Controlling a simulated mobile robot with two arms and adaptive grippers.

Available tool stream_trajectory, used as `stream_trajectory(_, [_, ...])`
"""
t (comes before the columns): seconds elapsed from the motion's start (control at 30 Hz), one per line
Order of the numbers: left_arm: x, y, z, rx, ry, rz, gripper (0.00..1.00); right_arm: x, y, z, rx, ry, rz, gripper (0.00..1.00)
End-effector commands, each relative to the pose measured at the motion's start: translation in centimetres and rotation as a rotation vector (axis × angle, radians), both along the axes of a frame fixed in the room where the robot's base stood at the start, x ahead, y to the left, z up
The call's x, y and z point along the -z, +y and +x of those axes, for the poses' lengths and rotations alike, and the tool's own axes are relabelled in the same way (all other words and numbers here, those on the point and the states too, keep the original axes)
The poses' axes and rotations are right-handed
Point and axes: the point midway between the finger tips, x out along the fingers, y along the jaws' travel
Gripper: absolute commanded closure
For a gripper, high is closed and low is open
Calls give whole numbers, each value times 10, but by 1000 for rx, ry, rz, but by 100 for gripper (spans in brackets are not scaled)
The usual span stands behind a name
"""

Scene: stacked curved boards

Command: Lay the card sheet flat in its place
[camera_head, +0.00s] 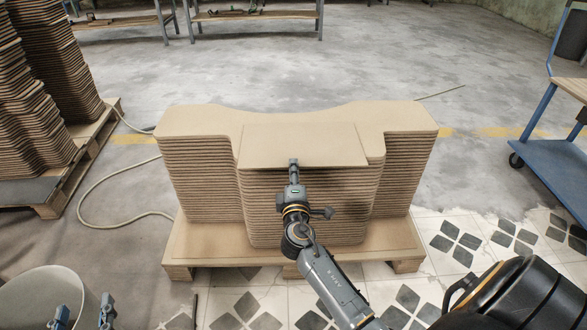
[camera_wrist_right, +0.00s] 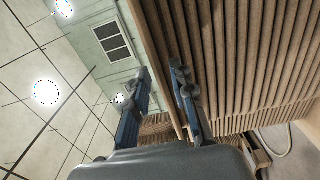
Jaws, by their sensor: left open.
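The card sheet (camera_head: 302,140) is a thin, pale tan rectangle over the top middle of the stack of curved boards (camera_head: 205,172). It looks about level, its front edge along the stack's front. I cannot tell whether it rests fully on the stack. My right gripper (camera_head: 293,163) is at the middle of that front edge. My left gripper (camera_head: 83,313) is open and empty at the lower left, far from the stack.
The stack stands on a wooden pallet (camera_head: 290,244). A pale round bin (camera_head: 38,292) is beside my left gripper. More stacked boards (camera_head: 62,70) stand at the left, a blue cart (camera_head: 555,145) at the right. A hose (camera_head: 88,190) lies on the floor.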

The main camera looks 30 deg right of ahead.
Motion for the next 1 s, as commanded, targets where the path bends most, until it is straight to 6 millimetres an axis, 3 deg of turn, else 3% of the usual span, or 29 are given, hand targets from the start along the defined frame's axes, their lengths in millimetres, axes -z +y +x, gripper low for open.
stream_trajectory(0.6, [-3,1,1,-4,-17,-2,43,0,22,-36,-1,0,0,75])
stream_trajectory(0.93, [-5,-1,0,1,-25,-7,43,0,24,-39,0,0,0,75])
stream_trajectory(1.0, [-5,-1,0,1,-25,-7,43,0,24,-39,0,0,0,63])
